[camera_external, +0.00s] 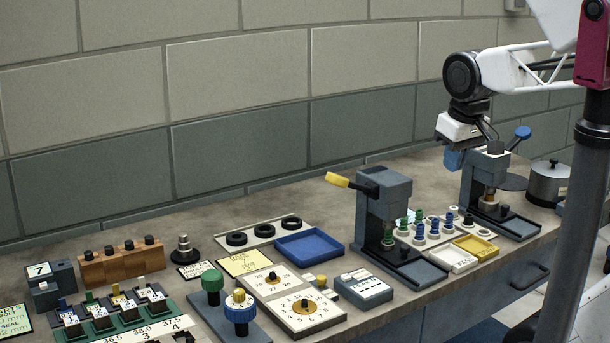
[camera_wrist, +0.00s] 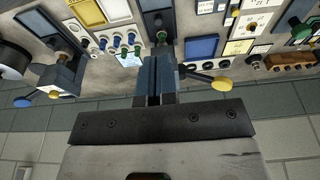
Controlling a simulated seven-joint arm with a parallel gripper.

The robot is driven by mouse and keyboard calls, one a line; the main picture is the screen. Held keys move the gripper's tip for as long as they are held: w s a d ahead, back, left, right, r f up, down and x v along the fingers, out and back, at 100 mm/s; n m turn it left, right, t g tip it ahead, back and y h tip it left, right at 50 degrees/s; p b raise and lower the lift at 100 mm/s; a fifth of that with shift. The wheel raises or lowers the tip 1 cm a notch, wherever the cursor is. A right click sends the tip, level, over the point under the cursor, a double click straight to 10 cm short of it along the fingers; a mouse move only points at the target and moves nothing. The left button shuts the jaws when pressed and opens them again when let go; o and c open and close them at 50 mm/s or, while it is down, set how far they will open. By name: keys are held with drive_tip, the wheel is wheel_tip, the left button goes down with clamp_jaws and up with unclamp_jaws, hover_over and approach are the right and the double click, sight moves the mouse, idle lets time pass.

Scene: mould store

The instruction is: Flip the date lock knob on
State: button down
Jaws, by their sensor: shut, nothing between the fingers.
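Two knobs stand on a dark base at the front left of the bench in the external view: a green knob (camera_external: 212,281) and a blue knob (camera_external: 239,309) with a yellow cap. Beside them are two white dial plates, a rear one (camera_external: 258,277) and a front one (camera_external: 322,318), with numbers round a centre knob. I cannot tell which of these is the date lock knob. My gripper (camera_external: 453,159) is far to their right, above the bench and beside the blue-handled press. Its blue fingers (camera_wrist: 155,75) point down, shut and empty, in the wrist view.
The yellow-handled press (camera_external: 385,208) stands between my gripper and the dials. The blue-handled press (camera_external: 483,180) is close to my gripper. A blue tray (camera_external: 310,246), a wooden rack (camera_external: 121,265) and a pot (camera_external: 548,183) are on the bench. A block wall runs behind.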

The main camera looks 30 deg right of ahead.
sight(321, 282)
drive_tip(key=w+a+n+g+h, duration=0.2)
drive_tip(key=w+a+n+g, duration=0.35)
drive_tip(key=w+a, duration=1.9)
wheel_tip(321, 282, down, 16)
drive_tip(key=shift+w+g, duration=0.35)
drive_tip(key=shift+w, duration=0.1)
drive_tip(key=shift+d+f, duration=0.1)
drive_tip(key=shift+f, duration=0.1)
drive_tip(key=x, duration=0.9)
drive_tip(key=shift+s+f, duration=0.1)
drive_tip(key=shift+f, duration=0.05)
drive_tip(key=shift+s+d+f, duration=0.1)
drive_tip(key=shift+s+d, duration=0.2)
drive_tip(key=shift+s, duration=0.3)
drive_tip(key=shift+s+d+f, duration=0.1)
drive_tip(key=shift+s+d, duration=0.25)
drive_tip(key=shift+s, duration=0.25)
drive_tip(key=shift+s+d, duration=0.3)
drive_tip(key=shift+s, duration=0.3)
